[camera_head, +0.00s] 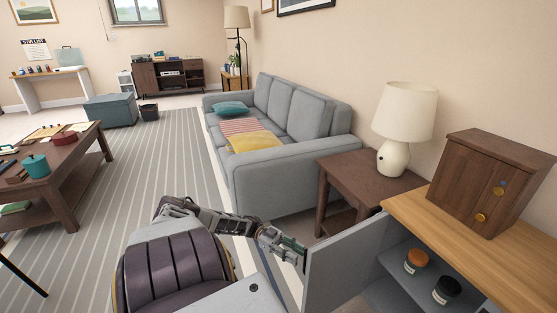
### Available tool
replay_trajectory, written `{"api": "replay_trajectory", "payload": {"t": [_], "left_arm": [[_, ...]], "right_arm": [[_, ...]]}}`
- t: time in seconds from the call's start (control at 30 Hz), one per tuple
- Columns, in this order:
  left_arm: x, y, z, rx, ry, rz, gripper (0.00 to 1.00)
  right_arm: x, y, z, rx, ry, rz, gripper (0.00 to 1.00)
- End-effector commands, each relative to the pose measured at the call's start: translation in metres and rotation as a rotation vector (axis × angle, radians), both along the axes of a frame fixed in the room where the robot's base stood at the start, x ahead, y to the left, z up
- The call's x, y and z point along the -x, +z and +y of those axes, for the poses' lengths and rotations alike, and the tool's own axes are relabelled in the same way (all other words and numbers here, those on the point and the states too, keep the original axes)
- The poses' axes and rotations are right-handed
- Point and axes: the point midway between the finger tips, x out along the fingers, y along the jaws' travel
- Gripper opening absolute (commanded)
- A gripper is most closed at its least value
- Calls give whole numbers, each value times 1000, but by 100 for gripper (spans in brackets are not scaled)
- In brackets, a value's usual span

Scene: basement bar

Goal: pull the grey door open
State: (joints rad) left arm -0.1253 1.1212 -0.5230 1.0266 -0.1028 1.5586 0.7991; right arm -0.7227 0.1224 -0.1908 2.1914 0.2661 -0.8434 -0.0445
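The grey door (345,262) stands open at the left of a grey cabinet with a wooden top (440,228). It reaches out from the cabinet's far side, and its inner face shows. My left gripper (293,250) is at the door's free edge, partly beyond it. Its fingertips are close to the edge, and I cannot tell whether they touch it or are shut. Any handle on the outer face is hidden. My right gripper is not in view.
Inside the cabinet stand an orange-lidded jar (416,262) and a black-lidded jar (446,290). A wooden box (485,185) sits on top. A side table (365,178) with a lamp (404,125) and a grey sofa (275,175) stand beyond the door.

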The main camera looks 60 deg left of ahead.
Motion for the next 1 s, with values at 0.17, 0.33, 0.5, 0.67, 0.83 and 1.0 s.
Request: {"api": "replay_trajectory", "payload": {"t": [0.17,0.33,0.5,0.67,0.83,1.0], "left_arm": [[7,0,18,-1,2,-1,34],[14,-1,34,-2,1,1,34],[21,0,48,-2,2,0,34],[25,-1,57,0,1,-1,34],[29,-1,65,-1,1,0,34],[31,-1,67,-1,0,1,34]], "right_arm": [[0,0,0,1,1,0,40],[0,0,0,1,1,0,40],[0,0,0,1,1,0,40],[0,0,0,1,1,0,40],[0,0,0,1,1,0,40],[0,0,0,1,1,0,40]]}}
